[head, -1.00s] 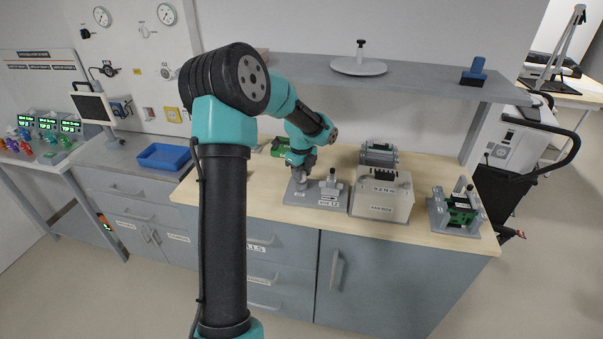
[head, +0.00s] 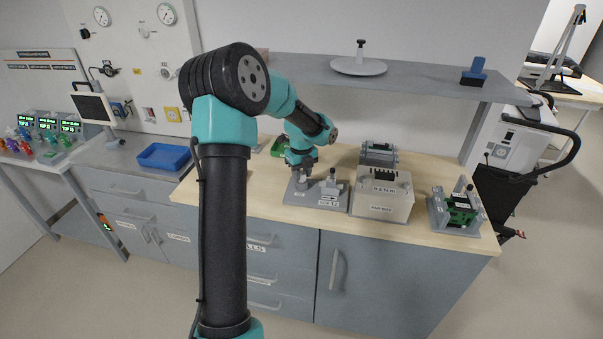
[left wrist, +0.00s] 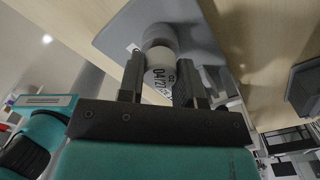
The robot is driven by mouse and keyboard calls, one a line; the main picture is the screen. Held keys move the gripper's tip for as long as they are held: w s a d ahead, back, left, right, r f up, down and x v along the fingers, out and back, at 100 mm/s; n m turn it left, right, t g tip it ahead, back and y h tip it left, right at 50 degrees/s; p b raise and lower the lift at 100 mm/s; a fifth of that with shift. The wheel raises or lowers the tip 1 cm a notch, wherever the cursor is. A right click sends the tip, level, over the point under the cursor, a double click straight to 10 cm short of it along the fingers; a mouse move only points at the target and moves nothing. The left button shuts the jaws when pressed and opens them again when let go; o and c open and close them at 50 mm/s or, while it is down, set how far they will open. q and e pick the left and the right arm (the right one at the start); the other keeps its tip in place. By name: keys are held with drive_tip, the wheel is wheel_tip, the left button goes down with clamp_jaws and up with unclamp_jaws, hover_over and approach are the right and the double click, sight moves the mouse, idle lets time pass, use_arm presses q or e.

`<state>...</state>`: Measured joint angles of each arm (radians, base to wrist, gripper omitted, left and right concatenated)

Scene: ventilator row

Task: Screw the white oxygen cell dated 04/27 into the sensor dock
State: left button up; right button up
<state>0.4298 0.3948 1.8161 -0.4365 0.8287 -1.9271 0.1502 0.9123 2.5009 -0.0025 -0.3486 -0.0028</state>
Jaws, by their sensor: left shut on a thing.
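In the left wrist view a white cell (left wrist: 158,78) sits between the two dark fingers of my left gripper (left wrist: 165,85), which is shut on it. Its label reads O2 and a date starting 04/2; the last digit is unclear. The cell's far end meets or nearly meets a round grey socket (left wrist: 160,38) on a grey plate; I cannot tell how far it is seated. In the head view my left gripper (head: 301,166) points down over the left part of the grey dock (head: 325,199). The cell is too small to make out there. My right gripper is not in view.
A grey and white box (head: 381,205) stands right of the dock, with a grey device (head: 379,153) behind it. A green module in a grey stand (head: 459,210) is at the bench's right end. A shelf (head: 420,78) runs above. A blue tray (head: 164,156) lies left.

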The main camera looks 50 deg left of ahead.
use_arm(q)
drive_tip(key=m, duration=0.5)
drive_tip(key=shift+m, duration=0.4)
drive_tip(key=o, duration=0.8)
drive_tip(key=n, duration=0.9)
